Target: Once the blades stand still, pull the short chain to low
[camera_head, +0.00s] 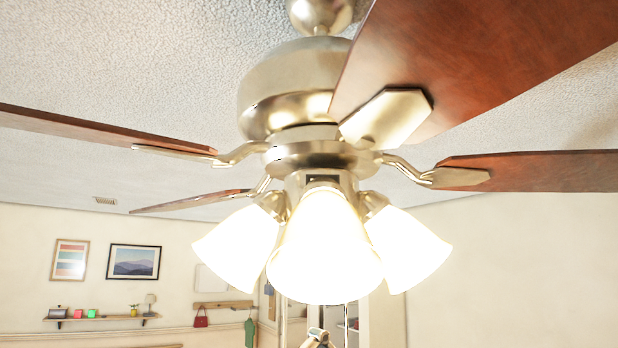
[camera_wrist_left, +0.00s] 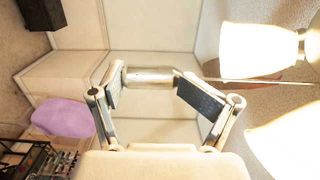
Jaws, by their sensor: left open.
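A brass-coloured ceiling fan (camera_head: 300,80) with brown wooden blades (camera_head: 480,60) fills the head view. The blades look sharp, but one moment cannot show whether they turn. Two thin pull chains hang below the lamps, one at left (camera_head: 283,325) and one at right (camera_head: 346,322); their lower ends are out of the picture, so I cannot tell which is shorter. My left gripper (camera_head: 318,338) shows at the bottom edge between them. In the left wrist view it is open, with a metal cylinder (camera_wrist_left: 150,77) at its fingertips and a thin line (camera_wrist_left: 240,80) running right; contact is unclear.
Lit glass shades (camera_head: 325,250) hang just above my left gripper and also show in the left wrist view (camera_wrist_left: 255,50). A wall shelf (camera_head: 100,318) and framed pictures (camera_head: 133,262) are far behind. A purple seat (camera_wrist_left: 63,117) is below.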

